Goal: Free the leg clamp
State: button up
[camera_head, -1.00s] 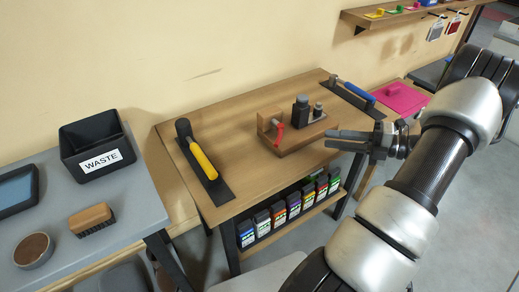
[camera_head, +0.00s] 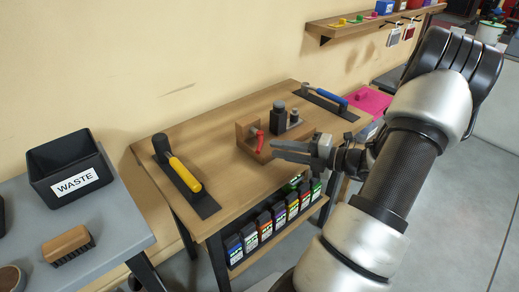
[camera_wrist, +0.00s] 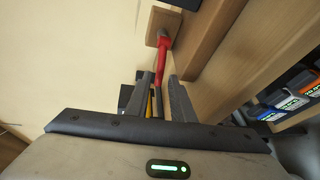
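The clamp is a wooden fixture (camera_head: 280,150) on the workbench, with an upright wooden block (camera_head: 246,131) at its left end. A red lever (camera_head: 260,141) hangs down at that block, and dark cylindrical parts (camera_head: 279,118) stand behind. My gripper (camera_head: 273,150) is open beside the lever, its fingers pointing left, and looks empty. In the wrist view, the red lever (camera_wrist: 162,58) hangs from the wooden block (camera_wrist: 160,22), and its lower end lies ahead of or between my open fingers (camera_wrist: 157,85). I cannot tell whether they touch it.
The bench (camera_head: 215,130) carries a yellow-handled tool (camera_head: 186,174) at left and a blue-handled tool (camera_head: 326,96) at the back right. Several coloured boxes (camera_head: 279,215) sit on the shelf below. A WASTE bin (camera_head: 70,165) and a brush (camera_head: 68,244) stand on the grey table.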

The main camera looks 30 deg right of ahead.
aim_at(259, 144)
jog(key=b+x, duration=0.1)
jog(key=x, duration=0.6)
jog(key=shift+w+a, duration=0.1)
grip_shut()
